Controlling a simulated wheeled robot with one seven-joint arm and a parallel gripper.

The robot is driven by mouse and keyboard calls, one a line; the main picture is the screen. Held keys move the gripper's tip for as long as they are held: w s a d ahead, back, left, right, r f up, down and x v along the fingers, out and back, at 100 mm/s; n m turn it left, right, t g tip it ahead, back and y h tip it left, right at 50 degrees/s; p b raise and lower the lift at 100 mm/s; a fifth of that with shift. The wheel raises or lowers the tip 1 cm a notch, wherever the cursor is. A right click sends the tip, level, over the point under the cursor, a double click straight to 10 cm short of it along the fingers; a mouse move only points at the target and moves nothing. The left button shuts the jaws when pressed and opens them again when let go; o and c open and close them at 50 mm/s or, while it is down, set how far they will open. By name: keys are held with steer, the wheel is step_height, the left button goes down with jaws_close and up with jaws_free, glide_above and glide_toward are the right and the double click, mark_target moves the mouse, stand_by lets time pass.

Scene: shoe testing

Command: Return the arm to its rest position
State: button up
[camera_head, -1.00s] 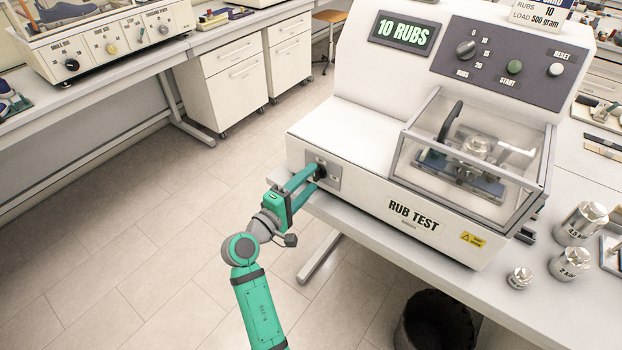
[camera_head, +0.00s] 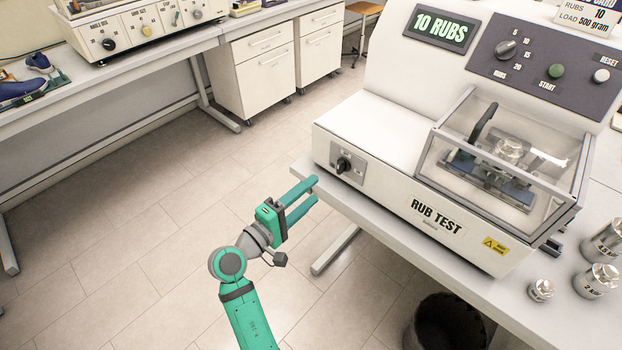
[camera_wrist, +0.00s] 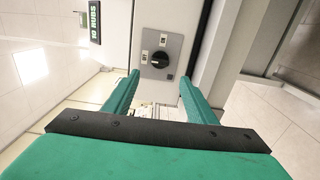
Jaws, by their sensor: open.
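My gripper (camera_head: 311,193) is green with two long fingers. It is open and empty, just left of the rub test machine (camera_head: 390,130) and apart from it, near the table's left edge. A black rotary knob (camera_head: 343,164) on a grey plate sits low on the machine's left front. In the wrist view the knob (camera_wrist: 159,60) shows beyond and between the open fingertips (camera_wrist: 158,80), with clear space before it. My arm reaches up from the bottom of the head view.
The white table (camera_head: 385,235) carries the machine, with metal weights (camera_head: 597,280) at the right. A dark bin (camera_head: 446,325) stands below it. A back bench with drawers (camera_head: 262,65) and another tester (camera_head: 140,28) is at upper left. The floor to the left is clear.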

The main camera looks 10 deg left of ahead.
steer(key=s+d+f+n+y, duration=0.1)
steer(key=s+f+y, duration=0.45)
steer(key=f, duration=0.75)
steer(key=s+d+f+m+y, duration=0.15)
steer(key=s+f+y, duration=0.25)
steer(key=s+f, duration=0.6)
steer(key=s+d+r+m, duration=0.1)
steer(key=s+r+m, duration=0.2)
steer(key=s, duration=0.5)
steer(key=s+d+r+m, duration=0.1)
steer(key=s+r+m, duration=0.3)
steer(key=s, duration=0.4)
steer(key=s+d+r+m+y, duration=0.1)
steer(key=s+d+r+m, duration=0.1)
steer(key=s, duration=0.6)
steer(key=shift+r+m+t, duration=0.4)
steer(key=shift+r+m, duration=0.35)
